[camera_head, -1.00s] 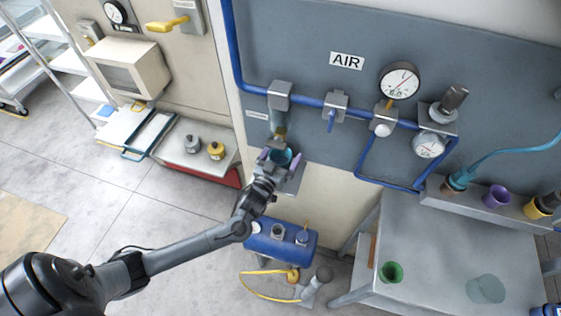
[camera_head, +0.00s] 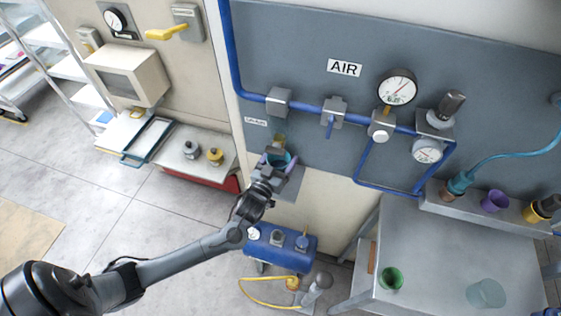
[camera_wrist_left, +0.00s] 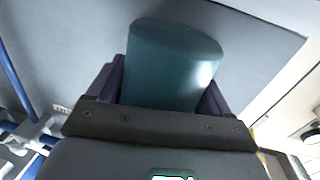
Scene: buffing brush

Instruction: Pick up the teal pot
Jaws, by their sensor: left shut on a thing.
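The teal pot (camera_head: 279,158) is between the fingers of my left gripper (camera_head: 276,161), in front of the grey wall panel below the blue pipe. In the left wrist view the teal pot (camera_wrist_left: 172,66) fills the space between the two purple-grey fingers of my left gripper (camera_wrist_left: 172,88), which is shut on it. In the head view, the gripper and wrist hide part of the pot. I cannot tell whether the pot touches the small bracket behind it. My right gripper is not in view.
A steel table (camera_head: 440,250) at right carries a green cup (camera_head: 391,279). A shelf above it holds a purple cup (camera_head: 494,201) and a yellow one (camera_head: 535,212). A blue tank (camera_head: 280,247) stands on the floor below my left gripper. Blue pipes and gauges line the wall.

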